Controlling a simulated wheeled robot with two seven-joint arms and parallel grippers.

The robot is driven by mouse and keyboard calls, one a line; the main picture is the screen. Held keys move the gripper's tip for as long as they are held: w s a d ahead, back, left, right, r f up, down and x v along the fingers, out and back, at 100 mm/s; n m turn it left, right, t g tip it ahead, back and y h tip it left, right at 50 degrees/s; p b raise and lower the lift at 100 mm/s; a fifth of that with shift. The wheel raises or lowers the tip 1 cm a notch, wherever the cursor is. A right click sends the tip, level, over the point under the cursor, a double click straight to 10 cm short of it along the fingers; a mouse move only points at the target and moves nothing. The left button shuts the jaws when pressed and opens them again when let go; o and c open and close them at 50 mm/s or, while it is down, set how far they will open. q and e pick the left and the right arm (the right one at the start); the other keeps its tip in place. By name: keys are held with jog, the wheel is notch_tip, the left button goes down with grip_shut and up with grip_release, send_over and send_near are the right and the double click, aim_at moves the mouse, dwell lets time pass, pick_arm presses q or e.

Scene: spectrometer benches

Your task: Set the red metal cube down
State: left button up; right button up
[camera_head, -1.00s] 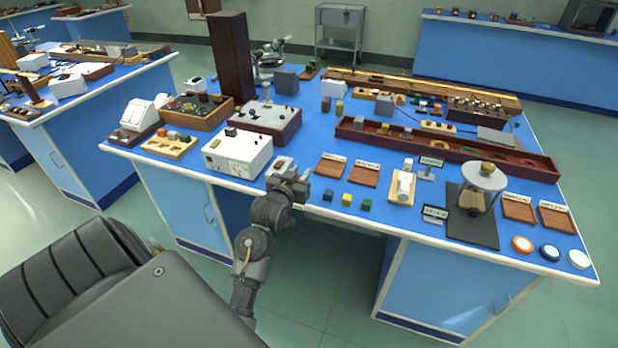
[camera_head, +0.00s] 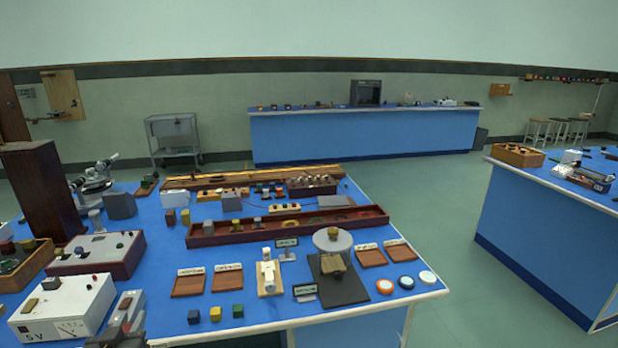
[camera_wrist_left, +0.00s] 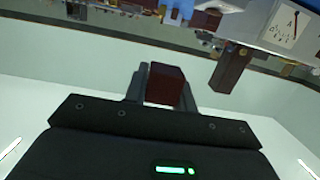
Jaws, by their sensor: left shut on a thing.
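My left gripper (camera_wrist_left: 164,88) is shut on the red metal cube (camera_wrist_left: 165,84), which looks dark red between the two fingers in the left wrist view. In the head view the left gripper (camera_head: 122,328) is at the lower left, by the near edge of the blue-topped bench (camera_head: 170,323) and close to the white meter box. My right gripper is not in view.
A blue cube (camera_head: 193,316), a yellow cube (camera_head: 215,313) and a green cube (camera_head: 238,310) stand right of the gripper. Behind them are two labelled brown trays (camera_head: 188,285) (camera_head: 228,280). The white meter box (camera_head: 62,307) is at left. A round-topped stand (camera_head: 333,240) is farther right.

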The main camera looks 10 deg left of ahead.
pick_arm(q)
jog(key=d+r+m+h, duration=0.2)
jog(key=d, duration=0.9)
jog(key=d+r+m+t+h, duration=0.1)
jog(key=d+r+m+h, duration=0.1)
jog(key=d, duration=0.9)
jog(key=shift+s+d+r+h, duration=0.15)
jog(key=shift+d+r+h, duration=0.25)
jog(key=shift+r+h, duration=0.35)
jog(key=shift+f, duration=0.1)
jog(key=a+f+n+y, duration=0.1)
jog(key=a, duration=0.6)
jog(key=a+f+n+y, duration=0.1)
jog(key=a+f+y, duration=0.1)
jog(key=a, duration=0.6)
jog(key=a+f+n+g+y, duration=0.1)
jog(key=a+f+n+y, duration=0.1)
jog(key=a, duration=0.5)
jog(key=shift+a+y, duration=0.25)
jog(key=shift+w+a+f, duration=0.1)
jog(key=shift+w+f, duration=0.1)
jog(key=shift+f, duration=0.05)
jog(key=shift+w+d+r, duration=0.1)
jog(key=shift+d, duration=0.2)
